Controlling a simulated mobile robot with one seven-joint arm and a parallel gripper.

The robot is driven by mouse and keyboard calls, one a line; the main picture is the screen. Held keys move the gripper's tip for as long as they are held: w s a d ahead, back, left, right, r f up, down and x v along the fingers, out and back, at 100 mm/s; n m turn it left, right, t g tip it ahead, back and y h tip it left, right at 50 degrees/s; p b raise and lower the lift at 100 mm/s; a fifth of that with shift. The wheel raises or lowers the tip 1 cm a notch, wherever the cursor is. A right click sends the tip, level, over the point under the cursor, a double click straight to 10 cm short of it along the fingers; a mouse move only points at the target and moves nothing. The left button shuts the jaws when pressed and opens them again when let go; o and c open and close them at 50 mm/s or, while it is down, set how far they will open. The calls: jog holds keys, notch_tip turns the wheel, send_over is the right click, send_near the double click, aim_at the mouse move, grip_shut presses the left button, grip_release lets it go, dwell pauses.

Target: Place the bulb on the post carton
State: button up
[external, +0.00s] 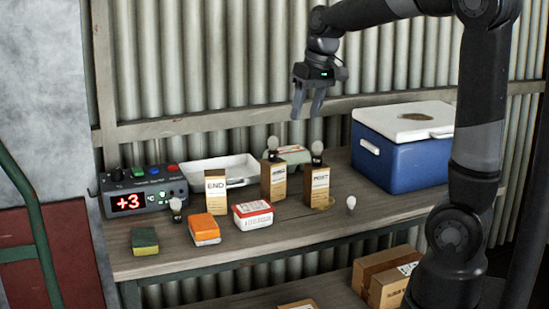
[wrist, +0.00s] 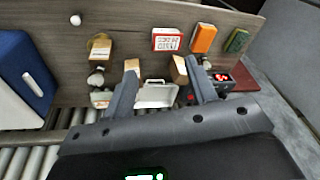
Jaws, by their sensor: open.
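A small pale bulb (external: 351,203) lies or stands on the bench to the right of the cartons; it also shows in the wrist view (wrist: 75,20). The brown post carton (external: 317,188) stands upright with a white POST label; it also shows in the wrist view (wrist: 100,45). A dark-based item with a pale top (external: 317,150) shows at the carton's top; I cannot tell its exact kind. My gripper (external: 305,116) is open and empty, well above the bench near the back wall. Its fingers (wrist: 160,72) show apart in the wrist view.
The END carton (external: 215,190) and another carton (external: 274,180) with a bulb-like item (external: 272,147) at its top stand left of POST. A red-white box (external: 253,216), orange block (external: 204,230) and sponge (external: 144,241) lie in front. A blue cooler (external: 400,155) stands right.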

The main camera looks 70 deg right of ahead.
jog(key=s+a+f+n+t, duration=0.1)
jog(key=s+a+n+t, duration=0.2)
jog(key=s+a, duration=1.1)
jog(key=a+n, duration=0.1)
jog(key=a, duration=0.3)
jog(key=shift+s+a, duration=0.4)
